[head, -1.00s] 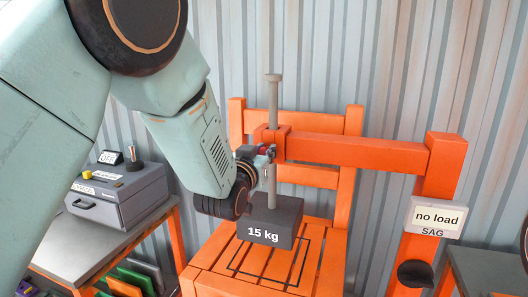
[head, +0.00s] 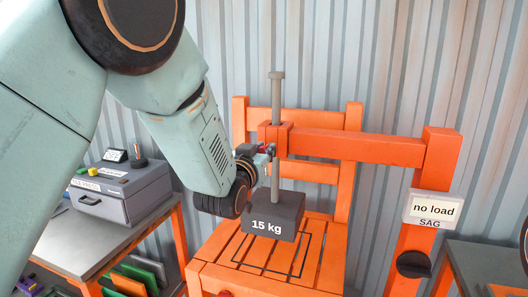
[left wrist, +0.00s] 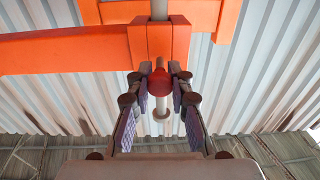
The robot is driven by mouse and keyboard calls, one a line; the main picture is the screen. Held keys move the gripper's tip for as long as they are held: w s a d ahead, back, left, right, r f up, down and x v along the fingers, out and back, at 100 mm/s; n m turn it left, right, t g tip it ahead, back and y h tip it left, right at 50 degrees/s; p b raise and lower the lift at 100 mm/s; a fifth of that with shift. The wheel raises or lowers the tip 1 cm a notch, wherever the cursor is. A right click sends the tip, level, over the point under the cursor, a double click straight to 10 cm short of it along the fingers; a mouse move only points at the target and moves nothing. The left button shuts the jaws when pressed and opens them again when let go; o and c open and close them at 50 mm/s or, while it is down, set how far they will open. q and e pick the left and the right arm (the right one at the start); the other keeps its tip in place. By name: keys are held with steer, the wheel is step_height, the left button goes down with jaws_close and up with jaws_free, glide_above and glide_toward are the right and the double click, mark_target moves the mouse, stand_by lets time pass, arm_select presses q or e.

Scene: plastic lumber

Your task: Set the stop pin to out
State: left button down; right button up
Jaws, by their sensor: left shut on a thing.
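The stop pin shows as a red knob (left wrist: 158,83) at the orange collar (left wrist: 160,40) in the left wrist view. My left gripper (left wrist: 158,88) is shut on it, with one finger at each side. In the head view my left gripper (head: 267,151) is at the left side of the collar (head: 276,137), and the pin is mostly hidden by the fingers. A grey vertical rod (head: 276,95) passes through the collar down to a dark block marked 15 kg (head: 272,215). The block is above or on the orange slatted seat (head: 215,255); I cannot tell which. My right gripper is not in view.
An orange arm (head: 350,146) runs from the collar to an orange post (head: 437,160). The post carries a "no load" SAG sign (head: 433,209) and a dark knob (head: 414,264). A grey press (head: 125,190) stands on a table at left. A corrugated wall is behind.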

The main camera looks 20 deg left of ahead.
arm_select(q)
steer(key=shift+f, duration=0.15)
steer(key=c, duration=1.6)
jaws_free()
steer(key=o, duration=0.4)
steer(key=shift+s+r, duration=0.3)
steer(key=shift+s, duration=0.15)
steer(key=shift+w+f, duration=0.2)
steer(key=shift+w, duration=0.2)
steer(key=s, duration=1.2)
steer(key=shift+s+a+r, duration=0.1)
steer(key=shift+s+a, duration=0.1)
steer(key=shift+s, duration=0.05)
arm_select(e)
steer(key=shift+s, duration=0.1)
arm_select(q)
steer(key=shift+w, duration=0.1)
